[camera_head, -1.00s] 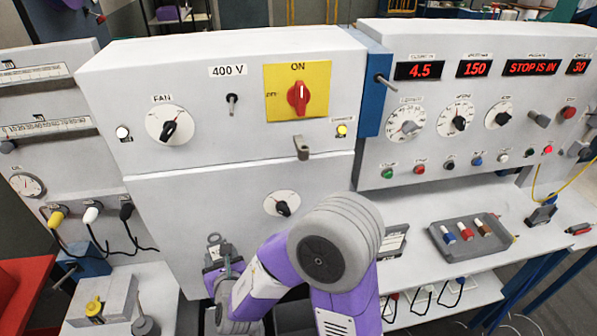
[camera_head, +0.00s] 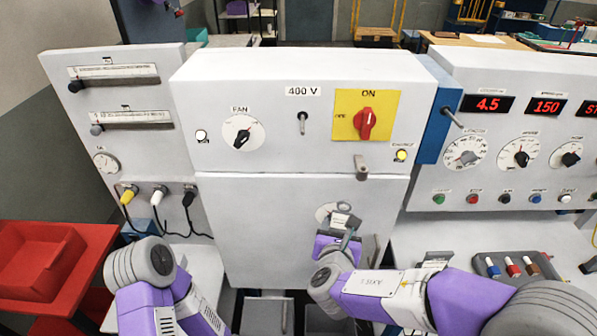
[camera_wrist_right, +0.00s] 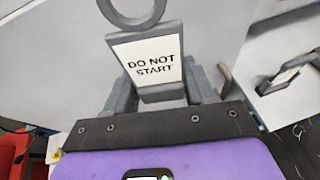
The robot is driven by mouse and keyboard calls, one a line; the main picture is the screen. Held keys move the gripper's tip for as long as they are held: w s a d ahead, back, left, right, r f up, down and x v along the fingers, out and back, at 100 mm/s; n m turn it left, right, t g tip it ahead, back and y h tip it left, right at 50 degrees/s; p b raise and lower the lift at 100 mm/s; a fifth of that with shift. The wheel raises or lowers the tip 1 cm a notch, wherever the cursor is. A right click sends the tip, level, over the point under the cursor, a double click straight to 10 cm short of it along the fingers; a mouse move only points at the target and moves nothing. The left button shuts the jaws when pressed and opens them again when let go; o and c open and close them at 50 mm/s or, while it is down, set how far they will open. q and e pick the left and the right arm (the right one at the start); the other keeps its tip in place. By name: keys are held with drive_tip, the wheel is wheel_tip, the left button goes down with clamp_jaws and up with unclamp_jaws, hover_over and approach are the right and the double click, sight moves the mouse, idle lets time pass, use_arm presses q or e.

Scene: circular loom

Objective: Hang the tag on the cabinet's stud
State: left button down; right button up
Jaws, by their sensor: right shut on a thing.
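A tag reading DO NOT START (camera_wrist_right: 145,62), with a white face, grey frame and a ring (camera_wrist_right: 132,18) at its top, is held between the fingers of my right gripper (camera_wrist_right: 150,98). The grey cabinet (camera_head: 240,185) has a short grey peg (camera_head: 361,168) below the ON switch; another rod (camera_head: 452,117) sticks out of the blue side block. I cannot tell which is the stud. My left arm shows at lower left, its gripper hidden.
A yellow plate with a red ON switch (camera_head: 366,122), a FAN dial (camera_head: 242,132) and a 400 V toggle (camera_head: 303,122) are on the cabinet front. A red tray (camera_head: 45,262) stands at left. A grey tray (camera_head: 515,268) with several coloured pieces lies on the right bench.

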drive_tip(key=s+a+r+n+y+p, duration=0.1)
drive_tip(key=s+a+r+y+p, duration=0.1)
drive_tip(key=a+r, duration=0.45)
drive_tip(key=s+a+r+y+p, duration=0.1)
drive_tip(key=a+r+p, duration=0.25)
drive_tip(key=r, duration=0.55)
drive_tip(key=w, duration=0.4)
drive_tip(key=shift+w+a, duration=0.15)
drive_tip(key=shift+w, duration=0.15)
drive_tip(key=shift+r, duration=0.25)
drive_tip(key=shift+w, duration=0.2)
drive_tip(key=shift+w, duration=0.85)
drive_tip(key=shift+w, duration=0.1)
drive_tip(key=shift+w+f, duration=0.1)
drive_tip(key=shift+w, duration=0.05)
